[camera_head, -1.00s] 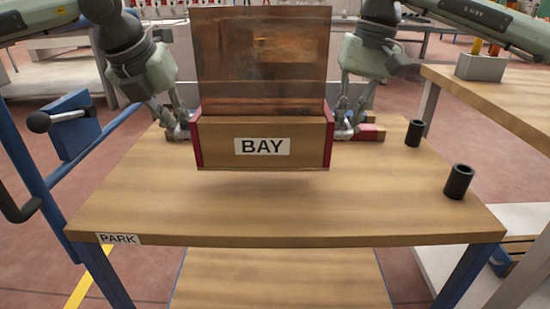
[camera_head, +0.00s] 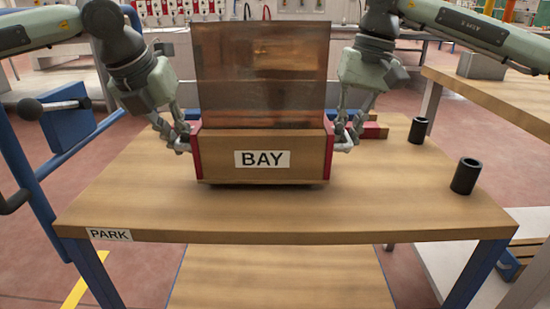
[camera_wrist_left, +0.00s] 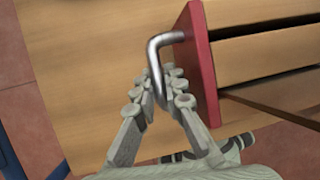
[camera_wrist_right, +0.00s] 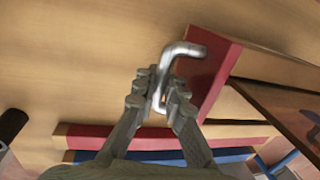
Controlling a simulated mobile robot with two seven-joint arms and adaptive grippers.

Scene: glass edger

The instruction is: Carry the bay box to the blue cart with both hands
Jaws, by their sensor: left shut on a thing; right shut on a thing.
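The bay box (camera_head: 225,165) is wooden with red end panels and a BAY label, and tall brownish see-through sheets (camera_head: 262,75) stand in it. It is level, at or just above the wooden top (camera_head: 130,205) of a blue-legged cart or table labelled PARK. I cannot tell whether it touches. My left gripper (camera_head: 182,140) is shut on the metal handle (camera_wrist_left: 160,50) at the box's left end. My right gripper (camera_head: 345,138) is shut on the handle (camera_wrist_right: 180,52) at the right end.
Two black cups (camera_head: 466,176) (camera_head: 418,131) stand on the top's right side. A red bar and a blue bar (camera_wrist_right: 215,156) lie behind the box's right end. A blue frame with a black knob (camera_head: 29,109) is at left. Another wooden table (camera_head: 490,95) stands at right. The top's front is clear.

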